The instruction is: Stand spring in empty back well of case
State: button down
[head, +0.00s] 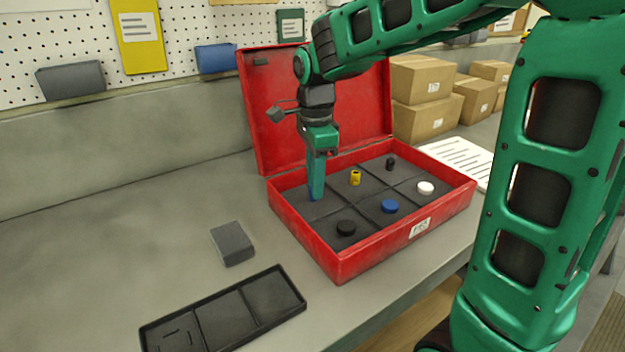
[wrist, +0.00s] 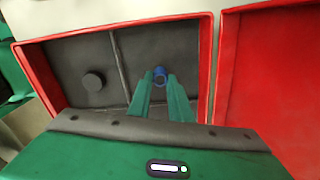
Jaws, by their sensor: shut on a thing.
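The red case (head: 350,262) stands open on the bench with a grey divided inside. My gripper (head: 315,195) points straight down into its back left well, with the fingers close together. In the wrist view my gripper (wrist: 160,80) is shut on a small blue spring (wrist: 160,72), which shows as a ring between the fingertips. The spring's lower end is hidden, so I cannot tell whether it touches the well floor. The other back wells hold a yellow cylinder (head: 355,177) and a small black cylinder (head: 390,163).
The front wells hold a black disc (head: 346,228), a blue disc (head: 390,206) and a white disc (head: 425,188). The raised red lid (head: 262,125) stands behind my gripper. A black tray (head: 245,315) and a grey block (head: 232,243) lie left of the case.

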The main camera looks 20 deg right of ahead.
jog(key=c, duration=1.5)
grip_release()
jog(key=shift+c, duration=0.2)
notch_tip(320, 180, up, 11)
jog(key=shift+f, duration=0.15)
